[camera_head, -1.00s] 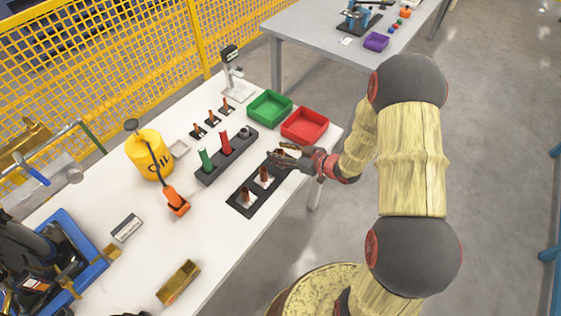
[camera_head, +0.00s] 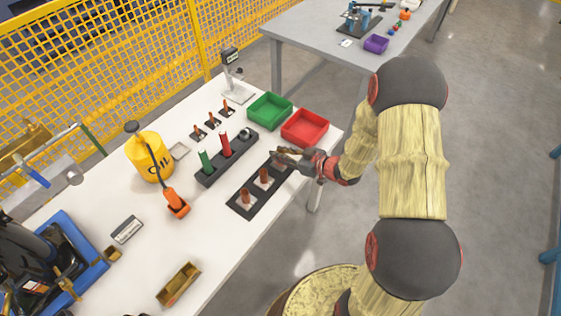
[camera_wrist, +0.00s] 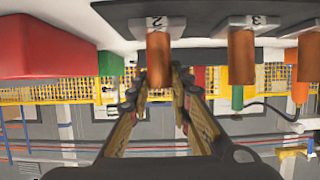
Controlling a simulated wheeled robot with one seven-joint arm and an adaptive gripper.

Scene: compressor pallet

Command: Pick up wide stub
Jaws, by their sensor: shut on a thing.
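My gripper (camera_head: 284,157) is shut at the far end of a black stub holder (camera_head: 240,207) on the white table. In the wrist view, which is upside down, my gripper's fingers (camera_wrist: 159,85) close around a copper stub (camera_wrist: 158,60) at a plate marked 2. That stub still stands in line with the others at the holder. Another copper stub (camera_wrist: 241,58), at the plate marked 3, stands beside it. In the head view, two copper stubs, a middle one (camera_head: 264,175) and a near one (camera_head: 245,198), stand clear; the fingers mostly hide the gripped one.
A red bin (camera_head: 305,128) and a green bin (camera_head: 270,111) stand just beyond the holder. A dark rack (camera_head: 213,174) with green and red cylinders lies to the left. Several small copper pieces (camera_head: 212,121) stand behind it.

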